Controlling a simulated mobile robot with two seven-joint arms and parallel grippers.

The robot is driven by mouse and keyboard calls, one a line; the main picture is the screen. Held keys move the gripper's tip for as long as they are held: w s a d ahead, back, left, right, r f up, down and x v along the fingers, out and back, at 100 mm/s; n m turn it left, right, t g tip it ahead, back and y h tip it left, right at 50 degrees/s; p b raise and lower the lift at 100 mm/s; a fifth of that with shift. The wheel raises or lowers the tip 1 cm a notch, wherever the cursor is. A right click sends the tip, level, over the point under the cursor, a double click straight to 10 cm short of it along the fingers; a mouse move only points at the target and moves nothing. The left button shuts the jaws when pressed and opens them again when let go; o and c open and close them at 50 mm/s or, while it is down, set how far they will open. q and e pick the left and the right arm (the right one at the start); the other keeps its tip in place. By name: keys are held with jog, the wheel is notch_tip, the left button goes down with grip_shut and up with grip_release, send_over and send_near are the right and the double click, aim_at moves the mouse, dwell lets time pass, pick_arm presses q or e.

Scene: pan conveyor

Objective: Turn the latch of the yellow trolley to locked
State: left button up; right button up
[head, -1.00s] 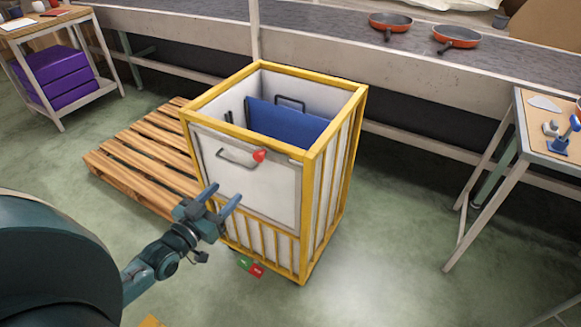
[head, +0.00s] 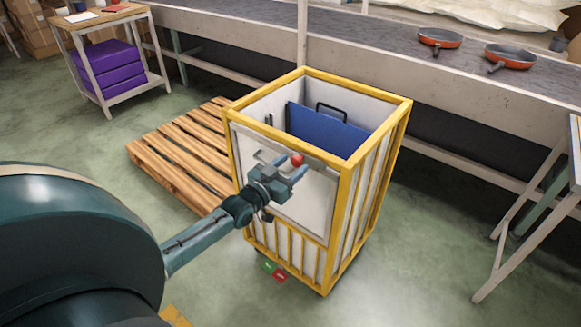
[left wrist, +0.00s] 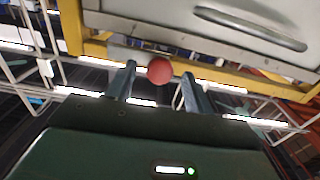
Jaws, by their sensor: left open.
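The yellow trolley (head: 343,220) is a yellow-framed cage with white panels, standing on the floor. A red knob (head: 297,160) sits near the top of its front panel, beside a grey bar handle (head: 266,160). The knob looks like the latch's grip; I cannot tell the latch's setting. My left gripper (head: 295,172) is open in front of the panel, just below the knob. In the left wrist view the red knob (left wrist: 159,70) appears between the fingertips; contact is not clear. My right gripper is not in view.
A blue panel with a dark handle (head: 326,132) is inside the trolley. Green and red tabs (head: 274,271) show at its base. A wooden pallet (head: 190,150) lies to its left. The conveyor (head: 400,85) with two pans runs behind. A table (head: 535,205) stands at right.

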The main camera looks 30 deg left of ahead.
pick_arm(q)
jog(key=shift+w, duration=0.15)
jog(key=shift+c, duration=0.2)
grip_shut()
dwell(0.3)
